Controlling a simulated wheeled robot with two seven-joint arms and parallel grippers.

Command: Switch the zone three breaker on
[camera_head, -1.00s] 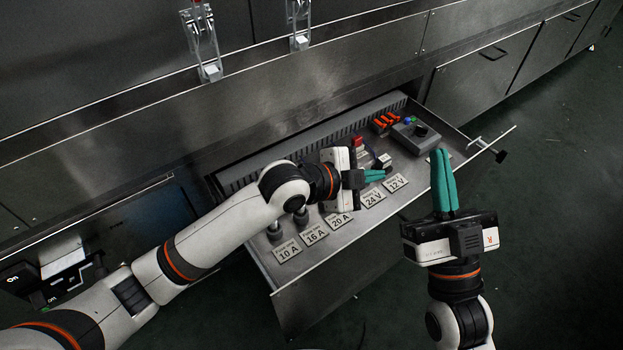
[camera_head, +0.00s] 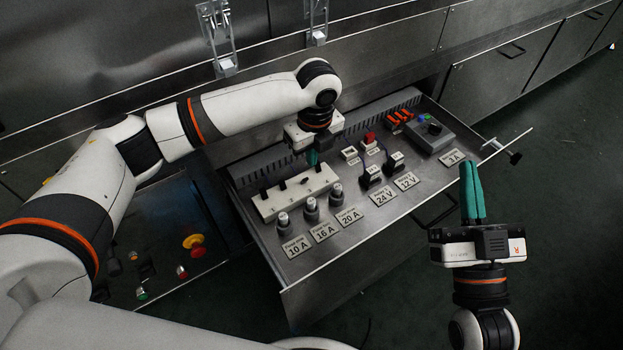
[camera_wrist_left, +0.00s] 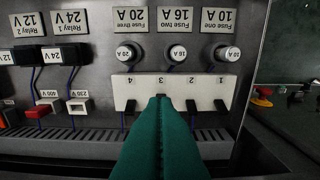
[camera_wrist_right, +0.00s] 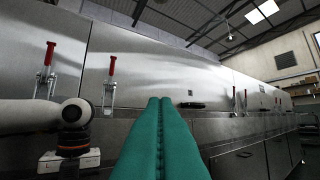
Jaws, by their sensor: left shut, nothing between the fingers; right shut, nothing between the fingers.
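The white breaker block (camera_head: 290,204) sits in the open drawer, with several black levers on it. In the left wrist view the breaker block (camera_wrist_left: 205,92) appears upside down, numbered 4 to 1 from left to right. My left gripper (camera_head: 313,158) is shut and empty, pointing down at the block's far right part. In its wrist view the left fingertips (camera_wrist_left: 163,98) lie over the number 3 position and hide the zone three lever; I cannot tell whether they touch it. My right gripper (camera_head: 471,165) is shut and empty, pointing up, right of the drawer.
Several fuses (camera_head: 311,206) stand in front of the block, above their labels. Black relays (camera_head: 371,176), a red switch (camera_head: 369,139) and a grey box (camera_head: 430,134) are to the right. A grey slotted duct (camera_head: 265,165) runs behind. A control panel with a red button (camera_head: 197,250) is lower left.

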